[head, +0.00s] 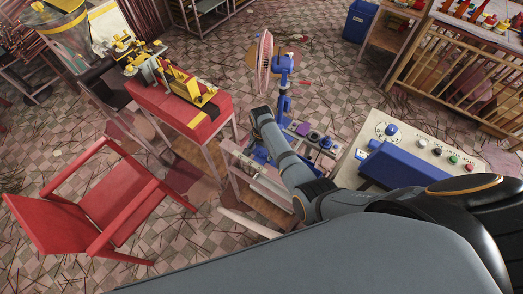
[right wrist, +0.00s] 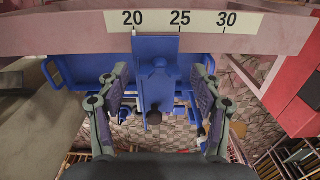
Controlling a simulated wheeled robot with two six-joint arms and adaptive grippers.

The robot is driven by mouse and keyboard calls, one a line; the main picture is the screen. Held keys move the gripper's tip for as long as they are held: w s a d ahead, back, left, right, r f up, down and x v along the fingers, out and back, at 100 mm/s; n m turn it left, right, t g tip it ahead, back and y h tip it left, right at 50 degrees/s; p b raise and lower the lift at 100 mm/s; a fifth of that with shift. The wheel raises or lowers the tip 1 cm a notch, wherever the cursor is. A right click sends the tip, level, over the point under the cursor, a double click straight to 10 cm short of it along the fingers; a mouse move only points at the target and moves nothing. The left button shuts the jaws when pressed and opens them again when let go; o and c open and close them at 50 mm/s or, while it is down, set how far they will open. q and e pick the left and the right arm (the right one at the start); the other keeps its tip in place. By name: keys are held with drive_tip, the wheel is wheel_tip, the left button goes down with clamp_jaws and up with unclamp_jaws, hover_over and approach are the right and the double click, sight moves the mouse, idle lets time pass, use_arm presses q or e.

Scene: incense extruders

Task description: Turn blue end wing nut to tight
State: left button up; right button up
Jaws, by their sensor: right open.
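In the right wrist view, a blue end block (right wrist: 157,68) sits under a pale rail with a scale marked 20, 25 and 30. A small blue piece, which may be the wing nut (right wrist: 158,88), shows on its front, with a dark round tip below; its exact shape is unclear. My right gripper (right wrist: 160,78) is open, its two fingers on either side of the blue block, with visible gaps. In the head view my right arm reaches over the low bench with blue parts (head: 262,155) and hides much of it. My left gripper is not in view.
A fan (head: 264,62) stands behind the bench. A control panel (head: 430,153) with several knobs is at right. A red table (head: 207,118) bears a yellow and black device; a red chair (head: 100,205) is at left. Open tiled floor lies between.

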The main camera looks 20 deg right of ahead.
wheel_tip(320, 180, up, 12)
idle(0.5)
idle(0.4)
